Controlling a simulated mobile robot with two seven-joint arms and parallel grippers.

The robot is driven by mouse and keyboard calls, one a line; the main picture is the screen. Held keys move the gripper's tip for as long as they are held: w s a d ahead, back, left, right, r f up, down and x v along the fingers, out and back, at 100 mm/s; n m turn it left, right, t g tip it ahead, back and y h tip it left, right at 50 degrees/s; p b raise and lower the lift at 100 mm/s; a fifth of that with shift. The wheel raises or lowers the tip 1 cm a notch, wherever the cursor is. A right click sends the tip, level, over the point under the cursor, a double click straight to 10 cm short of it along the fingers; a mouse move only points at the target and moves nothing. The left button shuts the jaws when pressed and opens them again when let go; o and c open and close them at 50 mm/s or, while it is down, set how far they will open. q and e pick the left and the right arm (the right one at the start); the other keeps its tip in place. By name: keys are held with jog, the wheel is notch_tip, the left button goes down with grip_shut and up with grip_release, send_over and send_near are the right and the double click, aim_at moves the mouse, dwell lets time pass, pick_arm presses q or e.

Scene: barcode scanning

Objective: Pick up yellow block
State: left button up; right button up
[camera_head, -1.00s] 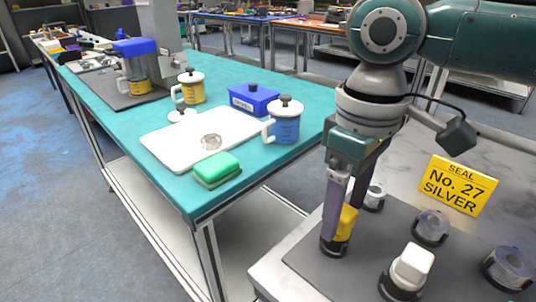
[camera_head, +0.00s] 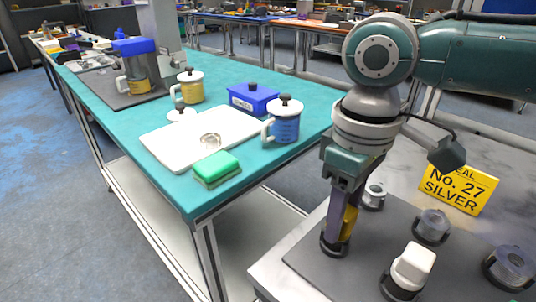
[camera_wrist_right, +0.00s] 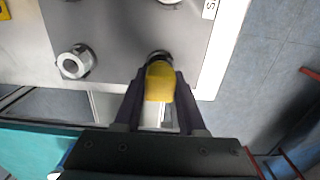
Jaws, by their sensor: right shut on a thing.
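The yellow block (camera_head: 349,222) stands at the near left of the grey mat, partly hidden behind my gripper's fingers in the head view. My right gripper (camera_head: 338,232) points down and is shut on it. In the right wrist view the yellow block (camera_wrist_right: 160,82) shows between the two dark fingers of my right gripper (camera_wrist_right: 158,108). A black round holder (camera_head: 334,246) is at the block's lower end; I cannot tell whether the block is clear of it. My left gripper is not in view.
On the grey mat (camera_head: 308,258) stand a white block (camera_head: 413,264) in a black holder and several round holders, one clear (camera_head: 432,226). A yellow sign (camera_head: 458,190) stands behind. The teal table (camera_head: 180,187) at left carries mugs, a blue box (camera_head: 254,98) and a green sponge (camera_head: 216,167).

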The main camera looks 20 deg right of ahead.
grip_shut()
jog(key=shift+r, duration=0.15)
